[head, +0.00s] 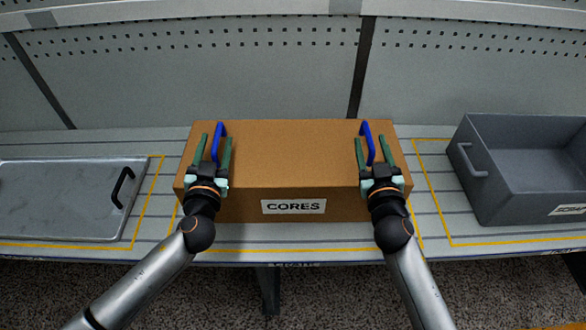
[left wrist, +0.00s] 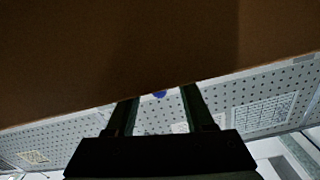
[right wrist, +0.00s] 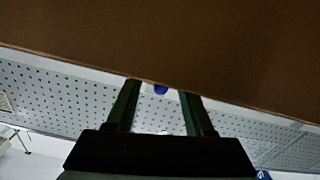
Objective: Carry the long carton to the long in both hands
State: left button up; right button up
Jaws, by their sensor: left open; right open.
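The long brown carton (head: 290,160) labelled CORES rests on the slatted bench inside a yellow outline. It has a blue handle at the left (head: 218,143) and a blue handle at the right (head: 367,143). My left gripper (head: 217,155) is open, its green fingers on either side of the left handle. My right gripper (head: 379,155) is open, its fingers on either side of the right handle. In the left wrist view the carton (left wrist: 140,50) fills the top, with a bit of blue between the fingers. The right wrist view shows the carton (right wrist: 180,40) likewise.
A grey metal tray (head: 60,200) with a black handle lies at the left in a yellow outline. A grey open bin (head: 490,190) with a handle stands at the right. A perforated panel (head: 220,70) runs behind the bench. Narrow gaps separate the carton from both.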

aim_at(220, 121)
pick_arm(q)
jog(key=shift+w, duration=1.5)
pick_arm(e)
jog(key=shift+w, duration=1.5)
pick_arm(q)
jog(key=shift+c, duration=0.2)
pick_arm(e)
jog(key=shift+c, duration=0.3)
pick_arm(q)
grip_shut()
pick_arm(e)
grip_shut()
pick_arm(q)
jog(key=shift+a, duration=0.1)
jog(key=shift+w+r, duration=0.1)
jog(key=shift+r, duration=0.2)
pick_arm(e)
jog(key=shift+w+r, duration=0.1)
jog(key=shift+r, duration=0.2)
